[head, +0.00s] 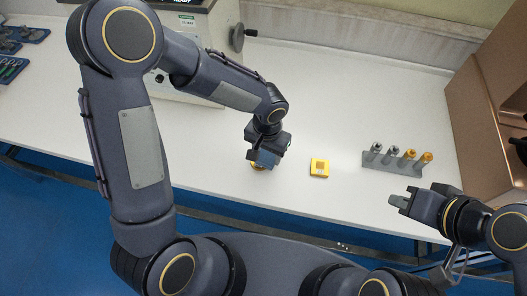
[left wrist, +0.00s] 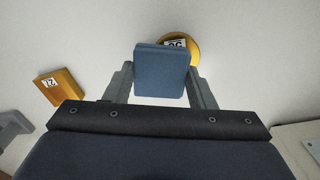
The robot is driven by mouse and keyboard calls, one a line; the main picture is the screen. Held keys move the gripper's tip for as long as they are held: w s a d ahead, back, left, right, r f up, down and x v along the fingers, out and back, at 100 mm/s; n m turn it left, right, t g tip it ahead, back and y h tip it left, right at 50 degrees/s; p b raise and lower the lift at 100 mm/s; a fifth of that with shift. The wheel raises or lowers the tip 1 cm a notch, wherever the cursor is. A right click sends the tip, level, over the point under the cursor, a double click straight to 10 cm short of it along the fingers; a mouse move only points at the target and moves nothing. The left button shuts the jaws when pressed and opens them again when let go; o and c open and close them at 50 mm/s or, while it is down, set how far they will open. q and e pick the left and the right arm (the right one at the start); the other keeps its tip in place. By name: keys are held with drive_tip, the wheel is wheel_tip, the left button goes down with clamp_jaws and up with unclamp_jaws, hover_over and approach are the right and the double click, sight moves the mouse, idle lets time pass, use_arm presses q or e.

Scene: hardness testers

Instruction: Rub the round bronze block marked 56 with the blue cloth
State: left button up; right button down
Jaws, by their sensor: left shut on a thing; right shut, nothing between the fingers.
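The blue cloth (left wrist: 161,72) is a folded pad between the fingers of my left gripper (left wrist: 161,92). In the head view the cloth (head: 263,158) shows below my left gripper (head: 265,155). The round bronze block (left wrist: 191,48) lies on the table under the cloth, which hides much of it; part of its white number label shows. In the head view only a sliver of this block (head: 257,168) shows. I cannot tell whether cloth and block touch. My right gripper (head: 398,201) is shut and empty near the table's front edge at the right.
A square yellow block (head: 319,168) with a white label lies right of my left gripper. A grey rack (head: 392,167) holds several silver and gold indenters. A hardness tester (head: 190,50) with a handwheel stands behind. A brown box (head: 490,100) is at the right.

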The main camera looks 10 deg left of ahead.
use_arm(q)
drive_tip(key=shift+f, duration=0.15)
drive_tip(key=shift+a, duration=0.25)
drive_tip(key=shift+a+f, duration=0.2)
drive_tip(key=shift+a, duration=1.65)
drive_tip(key=shift+a+r+p, duration=0.1)
drive_tip(key=shift+r+p, duration=0.25)
drive_tip(key=shift+r, duration=0.35)
drive_tip(key=shift+w+r+p, duration=0.1)
drive_tip(key=shift+r+p, duration=1.35)
drive_tip(key=shift+r, duration=0.95)
drive_tip(key=shift+d, duration=0.2)
drive_tip(key=shift+r, duration=0.1)
